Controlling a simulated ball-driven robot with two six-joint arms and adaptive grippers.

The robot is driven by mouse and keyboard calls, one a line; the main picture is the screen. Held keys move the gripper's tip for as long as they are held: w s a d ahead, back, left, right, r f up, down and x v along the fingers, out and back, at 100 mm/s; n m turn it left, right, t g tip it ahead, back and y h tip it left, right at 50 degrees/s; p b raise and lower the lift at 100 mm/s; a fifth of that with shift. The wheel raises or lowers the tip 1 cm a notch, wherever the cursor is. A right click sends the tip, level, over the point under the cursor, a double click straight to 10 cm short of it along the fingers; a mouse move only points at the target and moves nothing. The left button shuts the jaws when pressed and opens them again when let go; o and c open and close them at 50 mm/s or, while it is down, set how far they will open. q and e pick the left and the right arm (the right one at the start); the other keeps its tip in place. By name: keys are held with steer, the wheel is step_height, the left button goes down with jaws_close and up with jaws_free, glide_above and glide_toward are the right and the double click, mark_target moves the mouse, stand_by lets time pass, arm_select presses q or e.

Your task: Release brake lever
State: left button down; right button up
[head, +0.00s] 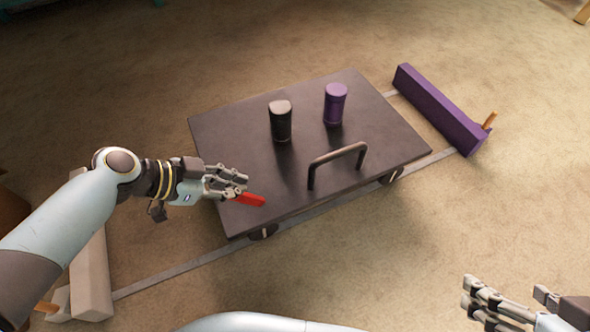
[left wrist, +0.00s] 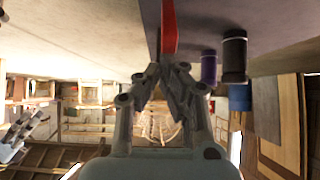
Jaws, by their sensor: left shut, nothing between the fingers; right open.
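The red brake lever (head: 250,200) lies at the near left edge of a dark flat cart (head: 225,125). It also shows in the left wrist view (left wrist: 168,28), just beyond the fingertips. My left gripper (head: 243,181) is shut and empty, with its fingertips right by the lever; I cannot tell whether they touch it. In the left wrist view its fingers (left wrist: 168,75) come together below the lever. My right gripper (head: 475,295) is open and empty at the lower right, over the floor and away from the cart.
The cart carries a black cylinder (head: 281,122), a purple cylinder (head: 335,103) and a dark handle (head: 338,157). It stands on grey rails (head: 180,272) between a purple end block (head: 440,110) and a pale end block (head: 92,275). The carpet around is mostly clear.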

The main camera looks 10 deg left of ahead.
arm_select(q)
steer(key=shift+s+a+f, duration=0.45)
arm_select(e)
steer(key=shift+f+t, duration=0.3)
steer(key=shift+f, duration=0.05)
arm_select(q)
steer(key=shift+w+r, duration=0.1)
steer(key=shift+a, duration=0.1)
arm_select(e)
steer(key=shift+s+a, duration=0.1)
steer(key=shift+a, duration=0.05)
